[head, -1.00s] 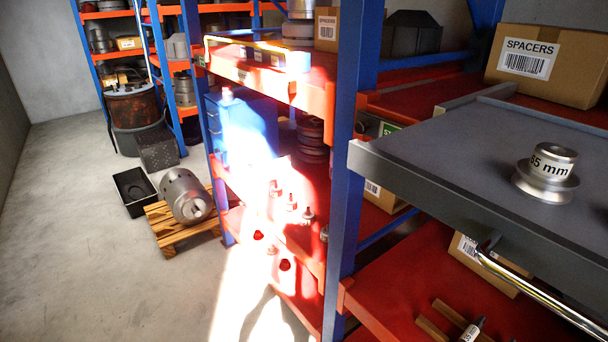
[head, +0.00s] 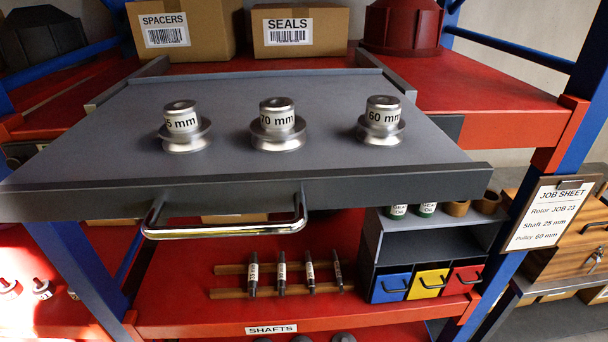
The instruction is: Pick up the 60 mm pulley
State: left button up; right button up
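The 60 mm pulley (head: 381,122) is a silver flanged part with a white "60 mm" label. It stands upright on the right side of the grey pull-out tray (head: 330,88). The 70 mm pulley (head: 278,125) stands in the middle of the tray. A third pulley (head: 184,128), its label partly turned away and ending in "5 mm", stands on the left. The three stand apart from each other. Neither of my grippers shows in the head view.
A chrome handle (head: 226,232) sticks out from the tray's front edge. Boxes marked SPACERS (head: 181,29) and SEALS (head: 300,30) stand behind. Several labelled shafts (head: 282,272) lie below. A job sheet (head: 549,214) reading "Pulley 60 mm" hangs on the right post.

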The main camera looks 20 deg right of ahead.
aim_at(381, 125)
jog(key=z, duration=0.35)
jog(key=l+z, duration=0.15)
jog(key=z, duration=0.6)
jog(key=i, duration=0.05)
